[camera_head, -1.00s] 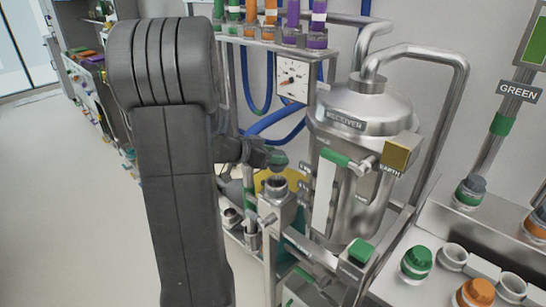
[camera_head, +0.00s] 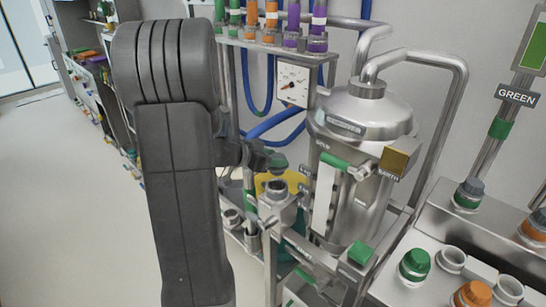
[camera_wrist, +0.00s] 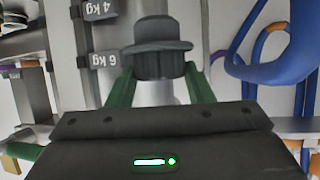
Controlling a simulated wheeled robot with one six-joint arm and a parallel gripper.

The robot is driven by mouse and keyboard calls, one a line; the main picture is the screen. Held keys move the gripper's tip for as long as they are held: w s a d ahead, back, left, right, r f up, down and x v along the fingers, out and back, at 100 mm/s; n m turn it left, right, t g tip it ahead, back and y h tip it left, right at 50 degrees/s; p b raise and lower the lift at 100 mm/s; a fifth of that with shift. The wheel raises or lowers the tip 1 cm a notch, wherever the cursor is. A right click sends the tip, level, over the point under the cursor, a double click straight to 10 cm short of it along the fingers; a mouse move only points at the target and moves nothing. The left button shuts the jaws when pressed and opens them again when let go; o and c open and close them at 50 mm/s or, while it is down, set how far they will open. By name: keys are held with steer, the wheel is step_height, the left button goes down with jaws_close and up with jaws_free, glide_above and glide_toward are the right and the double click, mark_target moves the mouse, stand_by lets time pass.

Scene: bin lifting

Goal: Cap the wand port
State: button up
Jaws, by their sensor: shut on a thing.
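My gripper (camera_head: 276,162) has green fingers and is shut on a dark grey cap with a wide brim. The cap (camera_wrist: 158,48) shows between the fingers in the wrist view. In the head view the cap is mostly hidden by my gripper. A round metal port (camera_head: 277,187), which looks like the wand port, stands open at the top on a metal block in front of the receiver. My gripper is just above it, with a small gap in the picture. The wrist view does not clearly show the port.
The steel receiver (camera_head: 361,125) with its green-handled valve (camera_head: 334,160) stands close on the right. A rack of coloured tubes (camera_head: 270,43) and a dial (camera_head: 293,83) are behind. A bench at the right holds a green cap (camera_head: 414,264) and empty sockets (camera_head: 451,260). Open floor lies left.

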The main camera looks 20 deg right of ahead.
mark_target(273, 174)
steer(key=shift+f, duration=1.45)
steer(key=shift+f, duration=0.1)
steer(key=shift+f+b, duration=0.4)
steer(key=shift+f, duration=0.65)
steer(key=shift+f, duration=1.1)
steer(key=o, duration=1.2)
steer(key=shift+o, duration=0.2)
steer(key=shift+a+r, duration=0.1)
steer(key=v, duration=1.3)
steer(key=shift+s+a, duration=0.15)
steer(key=shift+a, duration=0.1)
